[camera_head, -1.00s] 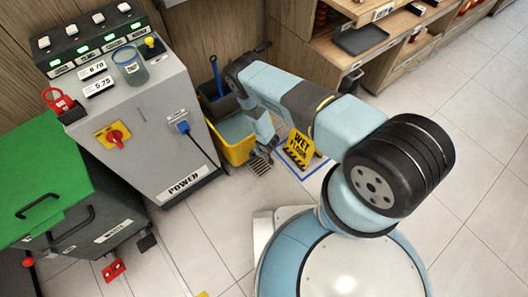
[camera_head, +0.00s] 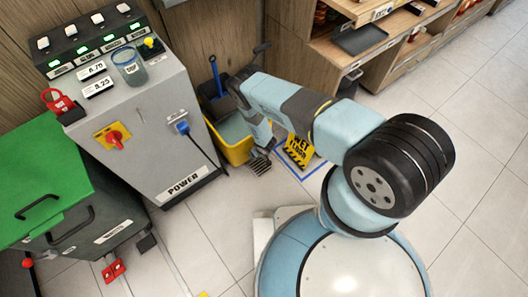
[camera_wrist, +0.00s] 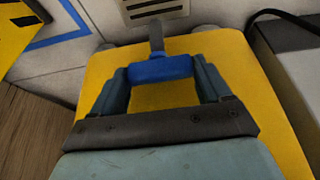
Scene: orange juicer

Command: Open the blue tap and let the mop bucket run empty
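The yellow mop bucket (camera_head: 237,150) stands on the floor right of the grey power cabinet, with grey-blue water visible inside. In the wrist view its yellow wall (camera_wrist: 255,95) fills most of the picture. The blue tap handle (camera_wrist: 160,69) lies crosswise there, with a grey spout (camera_wrist: 156,38) beyond it. My gripper (camera_wrist: 160,75) has one finger at each end of the handle, and the handle fills the gap between them. In the head view my gripper is low at the bucket's right side, and my arm hides the tap.
A floor drain grate (camera_head: 259,166) lies beside the bucket. A yellow wet-floor sign (camera_head: 299,150) stands close right of my wrist. The power cabinet (camera_head: 150,130) with a plugged cable is on the left, and wooden shelves (camera_head: 350,70) are behind. Tiled floor at right is clear.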

